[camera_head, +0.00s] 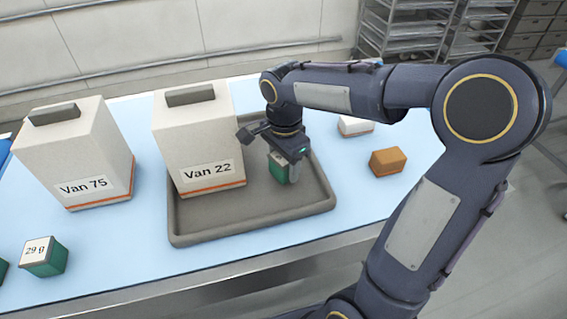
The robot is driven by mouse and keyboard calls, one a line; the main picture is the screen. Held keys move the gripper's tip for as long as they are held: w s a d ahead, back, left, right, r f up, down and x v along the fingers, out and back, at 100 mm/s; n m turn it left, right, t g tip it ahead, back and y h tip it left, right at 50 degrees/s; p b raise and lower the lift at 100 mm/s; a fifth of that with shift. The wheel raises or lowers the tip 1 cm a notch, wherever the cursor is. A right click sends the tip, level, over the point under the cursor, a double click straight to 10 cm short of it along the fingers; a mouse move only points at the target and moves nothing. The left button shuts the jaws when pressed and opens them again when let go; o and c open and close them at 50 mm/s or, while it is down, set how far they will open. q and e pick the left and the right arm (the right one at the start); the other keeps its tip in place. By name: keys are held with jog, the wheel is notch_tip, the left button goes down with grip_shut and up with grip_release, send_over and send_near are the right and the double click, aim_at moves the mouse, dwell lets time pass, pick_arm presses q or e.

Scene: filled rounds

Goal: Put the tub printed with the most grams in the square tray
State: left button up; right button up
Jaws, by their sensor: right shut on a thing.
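The grey square tray (225,235) lies on the light blue tabletop, with the Van 22 box on its left part. My right gripper (287,158) is over the tray's right part, shut on a green tub (278,170) with a pale side. The gripper hides much of this tub and no print on it can be read. I cannot tell whether its base touches the tray floor. A green tub marked 29 g (45,260) stands at the front left. Another green tub (3,270) is cut by the left edge, its print unseen. My left gripper is out of view.
A tall white box marked Van 22 (200,130) stands close left of my right gripper. A similar box marked Van 75 (75,145) stands further left. A brown block (388,161) and a white block (355,126) lie right of the tray. Front-left tabletop is mostly clear.

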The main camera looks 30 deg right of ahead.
jog(key=shift+f, duration=0.35)
jog(key=shift+f, duration=0.15)
jog(key=o, duration=1)
